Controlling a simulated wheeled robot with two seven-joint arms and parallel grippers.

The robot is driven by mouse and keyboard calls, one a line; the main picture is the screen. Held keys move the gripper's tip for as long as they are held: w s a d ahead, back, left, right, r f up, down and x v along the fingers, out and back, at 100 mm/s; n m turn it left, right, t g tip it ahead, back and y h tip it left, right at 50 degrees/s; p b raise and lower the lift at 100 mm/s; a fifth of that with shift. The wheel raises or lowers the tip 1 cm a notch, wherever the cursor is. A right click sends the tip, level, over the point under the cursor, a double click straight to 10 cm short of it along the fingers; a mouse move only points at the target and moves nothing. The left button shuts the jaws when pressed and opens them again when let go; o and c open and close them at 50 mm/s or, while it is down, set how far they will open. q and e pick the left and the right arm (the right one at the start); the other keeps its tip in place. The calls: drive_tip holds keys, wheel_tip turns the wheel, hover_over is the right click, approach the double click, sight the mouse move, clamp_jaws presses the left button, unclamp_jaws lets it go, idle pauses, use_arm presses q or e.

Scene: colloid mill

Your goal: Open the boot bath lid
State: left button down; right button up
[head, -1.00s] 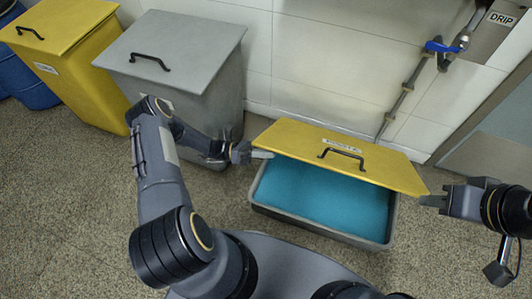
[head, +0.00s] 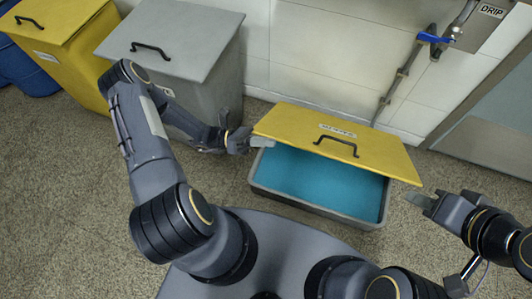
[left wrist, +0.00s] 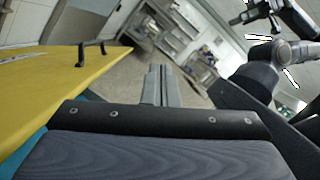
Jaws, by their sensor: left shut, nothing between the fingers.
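The boot bath (head: 318,212) is a low grey tray of blue liquid on the floor. Its yellow lid (head: 290,125) is partly open, tilted with the near edge raised above the tray. A black handle (head: 336,146) and a small label are on top. The lid also fills the left of the left wrist view (left wrist: 50,85). My left gripper (head: 262,142) is shut and empty at the lid's near left corner, its tips by the edge; its fingers (left wrist: 160,85) show together in the wrist view. My right gripper (head: 416,200) is just below the lid's near right corner, apart from it; its finger gap is unclear.
A grey lidded bin (head: 190,80) and a yellow lidded bin (head: 70,50) stand at the back left, with a blue drum (head: 25,70) beyond. A white wall (head: 310,65) with a blue-handled pipe valve (head: 432,38) is behind the bath. Floor is clear at the right.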

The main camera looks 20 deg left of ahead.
use_arm(q)
drive_tip(key=s+d+r+p, duration=0.1)
drive_tip(key=s+d+r, duration=0.1)
drive_tip(key=s, duration=0.4)
drive_tip(key=shift+s+d+r+p, duration=0.3)
drive_tip(key=shift+s+r, duration=0.05)
drive_tip(key=shift+r, duration=0.1)
